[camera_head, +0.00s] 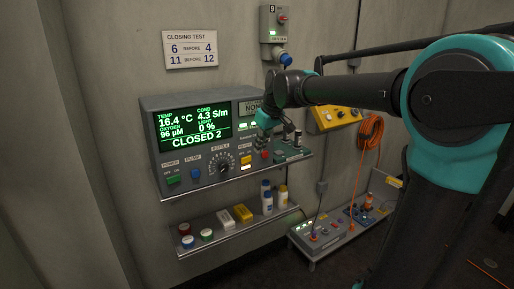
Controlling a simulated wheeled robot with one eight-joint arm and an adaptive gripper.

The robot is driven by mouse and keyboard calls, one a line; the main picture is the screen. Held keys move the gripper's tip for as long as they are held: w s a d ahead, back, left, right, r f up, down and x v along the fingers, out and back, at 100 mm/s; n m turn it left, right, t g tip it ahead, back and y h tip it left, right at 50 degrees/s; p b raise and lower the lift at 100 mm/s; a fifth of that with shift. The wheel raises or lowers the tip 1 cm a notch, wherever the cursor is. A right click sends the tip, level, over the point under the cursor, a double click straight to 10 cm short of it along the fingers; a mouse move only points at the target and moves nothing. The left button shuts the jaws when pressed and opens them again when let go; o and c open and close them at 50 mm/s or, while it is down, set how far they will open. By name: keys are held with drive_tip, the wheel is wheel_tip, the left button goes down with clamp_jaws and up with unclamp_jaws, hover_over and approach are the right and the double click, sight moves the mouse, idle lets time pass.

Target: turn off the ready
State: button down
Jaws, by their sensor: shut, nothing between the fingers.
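A grey control unit (150,148) stands on a wall shelf, its green screen (193,123) reading "CLOSED 2". Its lower front has a green power switch (173,179), a blue pump switch (196,173), a black bottle dial (223,169) and a meter switch (245,160). I cannot read a "ready" label on any control. Lit indicators (243,126) show below a small "NON..." plate (251,107). My gripper (263,139) is shut and empty, pointing down in front of the unit's right side. It hides part of the panel there, and contact cannot be told.
A grey switch box (273,22) marked 9 is on the wall above. A yellow box (338,117), an orange cable (370,133) and a low bench (313,254) with devices are at right. My arm crosses the right side.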

sight(247, 157)
drive_tip(key=w+a+f, duration=0.1)
drive_tip(key=f, duration=0.1)
drive_tip(key=w+a+f, duration=0.1)
drive_tip(key=f, duration=0.1)
drive_tip(key=w+a+f, duration=0.1)
drive_tip(key=w+f, duration=0.1)
drive_tip(key=f, duration=0.1)
drive_tip(key=shift+w+a+f, duration=0.1)
drive_tip(key=shift+a, duration=0.3)
drive_tip(key=shift+w+a, duration=0.4)
drive_tip(key=shift+w, duration=0.05)
drive_tip(key=shift+w+a+m, duration=0.15)
drive_tip(key=shift+a+m, duration=0.2)
drive_tip(key=shift+m, duration=0.05)
drive_tip(key=shift+d, duration=0.1)
